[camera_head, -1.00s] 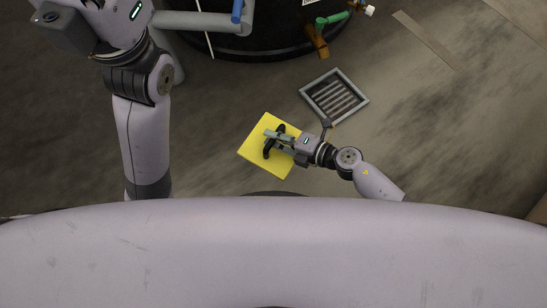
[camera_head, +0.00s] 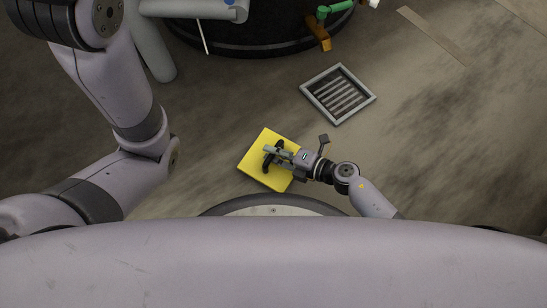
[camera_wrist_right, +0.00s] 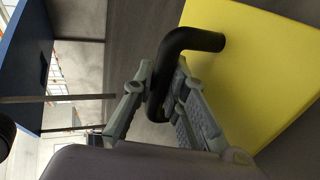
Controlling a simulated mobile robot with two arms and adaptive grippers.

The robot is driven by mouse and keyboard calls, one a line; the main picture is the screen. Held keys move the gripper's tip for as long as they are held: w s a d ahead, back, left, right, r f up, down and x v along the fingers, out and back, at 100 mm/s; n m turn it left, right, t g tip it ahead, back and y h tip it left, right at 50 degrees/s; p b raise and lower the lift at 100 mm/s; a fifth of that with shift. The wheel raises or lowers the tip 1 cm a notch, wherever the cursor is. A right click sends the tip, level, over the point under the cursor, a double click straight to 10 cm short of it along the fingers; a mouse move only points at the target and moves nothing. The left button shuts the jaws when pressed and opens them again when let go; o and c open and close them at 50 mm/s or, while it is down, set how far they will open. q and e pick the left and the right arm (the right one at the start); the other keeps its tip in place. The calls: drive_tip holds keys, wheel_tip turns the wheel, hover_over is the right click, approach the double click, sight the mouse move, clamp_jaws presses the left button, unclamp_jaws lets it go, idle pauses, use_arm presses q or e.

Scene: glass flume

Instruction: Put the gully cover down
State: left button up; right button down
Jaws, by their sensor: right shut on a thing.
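The gully cover is a yellow square plate (camera_head: 254,160) with a black bar handle (camera_head: 267,162). My right gripper (camera_head: 272,152) is shut on the handle, with the plate beneath it. In the right wrist view the handle (camera_wrist_right: 190,40) passes between the fingers (camera_wrist_right: 160,105), and the yellow plate (camera_wrist_right: 265,60) fills the right side. I cannot tell whether the plate touches the floor. The gully, a grey square frame with a slatted grate (camera_head: 365,97), lies apart from the plate, up and to the right. My left gripper is out of view; only my left arm shows.
A large black round tub (camera_head: 270,42) stands at the top, with a green and orange fitting (camera_head: 322,22) at its right edge. A grey pipe (camera_head: 195,8) crosses its left side. The stained floor right of the grate is mostly clear.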

sight(273, 157)
wheel_tip(273, 157, down, 3)
drive_tip(key=shift+f+b, duration=0.2)
drive_tip(key=shift+b, duration=0.9)
drive_tip(key=shift+r, duration=0.15)
drive_tip(key=c, duration=1.6)
unclamp_jaws()
drive_tip(key=shift+f, duration=0.25)
drive_tip(key=shift+r, duration=0.1)
